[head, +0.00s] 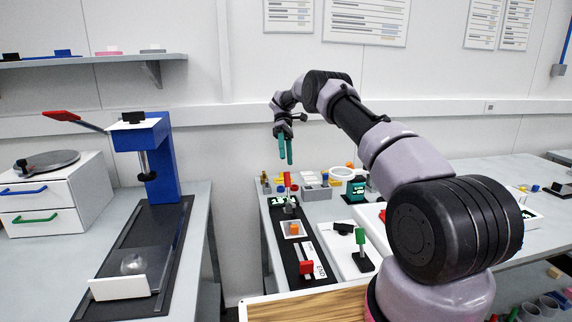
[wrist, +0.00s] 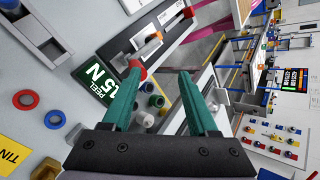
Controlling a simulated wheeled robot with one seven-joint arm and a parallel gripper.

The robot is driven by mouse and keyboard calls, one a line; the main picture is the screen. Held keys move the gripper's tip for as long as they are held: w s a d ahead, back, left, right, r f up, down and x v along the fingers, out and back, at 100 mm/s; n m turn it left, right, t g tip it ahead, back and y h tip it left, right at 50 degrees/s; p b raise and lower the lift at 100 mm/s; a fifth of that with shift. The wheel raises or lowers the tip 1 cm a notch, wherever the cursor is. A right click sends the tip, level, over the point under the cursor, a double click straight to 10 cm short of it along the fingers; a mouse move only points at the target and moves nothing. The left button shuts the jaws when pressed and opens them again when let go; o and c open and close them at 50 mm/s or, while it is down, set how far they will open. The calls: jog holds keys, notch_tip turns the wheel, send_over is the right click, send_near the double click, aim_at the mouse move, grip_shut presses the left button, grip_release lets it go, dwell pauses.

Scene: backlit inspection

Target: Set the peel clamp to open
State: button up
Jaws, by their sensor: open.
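The peel tester is a long black base (head: 286,256) on the middle bench, with a small green-and-white display (wrist: 97,88) reading PEEL and a force in N. At its far end a red-tipped lever (head: 287,180) stands upright; its red tip (wrist: 137,69) also shows in the wrist view, by the left finger. This looks like the peel clamp's handle. A second red part (head: 306,268) sits at the near end. My gripper (head: 286,158) is open and empty, pointing down just above the upright lever. It also shows in the wrist view (wrist: 160,76). Whether a finger touches the lever is unclear.
A green-handled fixture (head: 361,237) stands on a white plate to the right. Small parts and a grey block (head: 316,191) crowd the back. Coloured rings (wrist: 26,99) lie beside the tester. A blue press (head: 160,155) stands on the left bench, across a gap.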

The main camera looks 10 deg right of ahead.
jog(key=shift+r, duration=0.1)
jog(key=shift+c, duration=0.3)
jog(key=shift+d, duration=0.1)
jog(key=c, duration=0.5)
jog(key=shift+s+d, duration=0.1)
jog(key=shift+d, duration=0.45)
grip_shut()
jog(key=s+d+n+t+y, duration=0.2)
jog(key=s+d+n+t, duration=0.15)
jog(key=d+n, duration=0.45)
jog(key=s+a+r+t+y, duration=0.2)
jog(key=s+a+r+t, duration=0.1)
jog(key=s+r+t, duration=0.45)
jog(key=t, duration=0.2)
send_near(288, 180)
notch_tip(288, 180, down, 2)
jog(key=s+a, duration=0.2)
jog(key=shift+w+a+f, duration=0.15)
jog(key=shift+w+f, duration=0.6)
jog(key=shift+w, duration=0.15)
jog(key=shift+w+a+f, duration=0.15)
jog(key=shift+w+f, duration=0.6)
jog(key=shift+w, duration=0.15)
